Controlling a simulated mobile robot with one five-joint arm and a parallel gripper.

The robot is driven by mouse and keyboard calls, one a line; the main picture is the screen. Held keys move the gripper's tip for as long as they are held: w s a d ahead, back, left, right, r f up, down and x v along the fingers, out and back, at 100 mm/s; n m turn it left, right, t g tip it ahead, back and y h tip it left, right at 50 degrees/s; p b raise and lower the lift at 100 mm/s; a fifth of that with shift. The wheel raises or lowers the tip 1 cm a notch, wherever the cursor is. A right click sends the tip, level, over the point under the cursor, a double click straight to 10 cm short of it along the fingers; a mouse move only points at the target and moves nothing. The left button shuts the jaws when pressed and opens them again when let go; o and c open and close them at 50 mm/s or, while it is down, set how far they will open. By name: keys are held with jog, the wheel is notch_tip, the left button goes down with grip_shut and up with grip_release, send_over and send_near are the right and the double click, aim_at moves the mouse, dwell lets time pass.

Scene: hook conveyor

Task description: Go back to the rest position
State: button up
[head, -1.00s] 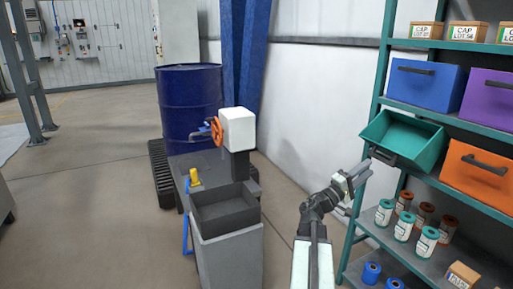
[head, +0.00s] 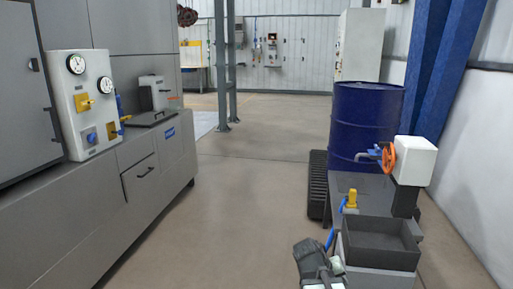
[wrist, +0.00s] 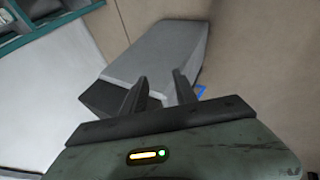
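My gripper (wrist: 160,76) shows in the wrist view with its two dark fingers apart and nothing visible between them. Part of my arm shows at the bottom of the head view, just left of the dark open tray (head: 380,245); my fingertips are not clear there. In the wrist view a grey box-shaped body (wrist: 165,45) lies beyond the fingers, apart from them as far as I can tell.
A grey machine cabinet (head: 130,200) with a gauge panel (head: 88,105) lines the left. At right stand a blue drum (head: 362,120) and a white box with an orange valve wheel (head: 389,158). The floor (head: 245,190) between is clear. Teal shelving (wrist: 40,22) shows in the wrist view.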

jog(key=s+a+f+n+g+y, duration=0.1)
jog(key=s+a+f+y, duration=0.2)
jog(key=a, duration=0.4)
jog(key=s+a+f+g+y, duration=0.2)
jog(key=s+a+y, duration=0.15)
jog(key=a, duration=0.35)
notch_tip(320, 180, up, 31)
jog(key=p, duration=3)
jog(key=shift+w+f, duration=0.2)
jog(key=shift+w, duration=0.1)
